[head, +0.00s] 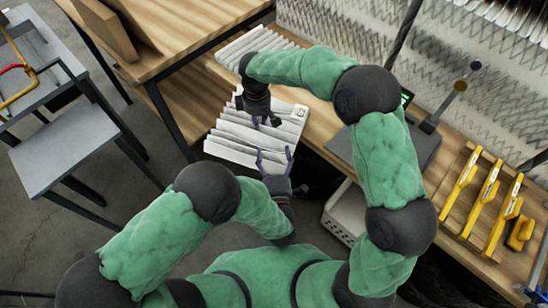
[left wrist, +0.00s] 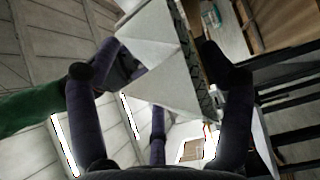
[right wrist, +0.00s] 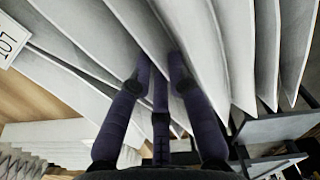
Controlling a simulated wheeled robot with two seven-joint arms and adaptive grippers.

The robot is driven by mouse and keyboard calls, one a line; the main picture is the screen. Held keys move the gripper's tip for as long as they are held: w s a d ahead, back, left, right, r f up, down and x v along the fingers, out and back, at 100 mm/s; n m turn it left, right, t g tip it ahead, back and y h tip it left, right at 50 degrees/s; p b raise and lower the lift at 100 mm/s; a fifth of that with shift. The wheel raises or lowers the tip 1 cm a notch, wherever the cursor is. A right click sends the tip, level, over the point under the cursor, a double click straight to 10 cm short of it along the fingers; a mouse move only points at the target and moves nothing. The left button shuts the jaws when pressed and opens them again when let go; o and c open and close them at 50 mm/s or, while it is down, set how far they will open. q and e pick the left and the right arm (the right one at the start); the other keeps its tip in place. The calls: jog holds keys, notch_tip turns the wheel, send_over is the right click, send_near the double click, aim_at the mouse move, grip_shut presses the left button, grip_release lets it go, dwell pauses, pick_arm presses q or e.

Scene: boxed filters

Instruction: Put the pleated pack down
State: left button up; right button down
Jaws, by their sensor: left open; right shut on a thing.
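The pleated pack (head: 232,147) is a white, folded block with a small label at its right corner. It is in the head view's upper middle, by the bench's front edge; I cannot tell if it touches the bench. My right gripper (head: 262,119) is over it and shut on its pleats. In the right wrist view the fingers (right wrist: 158,75) reach in among the pleats (right wrist: 215,50), beside a label ending in "107" (right wrist: 8,42). My left gripper (head: 275,160) is open at the pack's lower right edge. In the left wrist view the pack's end (left wrist: 155,60) shows between its spread fingers.
Another white pleated stack (head: 250,42) lies on the wooden bench (head: 315,133) behind. A dark flat plate (head: 415,148) and several yellow tools (head: 490,190) are to the right. A pale basket (head: 343,212) sits below the bench. A grey table (head: 65,150) stands left.

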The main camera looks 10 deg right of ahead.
pick_arm(q)
jog(key=c, duration=1.2)
jog(key=shift+c, duration=0.3)
pick_arm(e)
jog(key=c, duration=1.1)
grip_release()
jog(key=shift+f, duration=0.1)
jog(key=shift+s, duration=0.1)
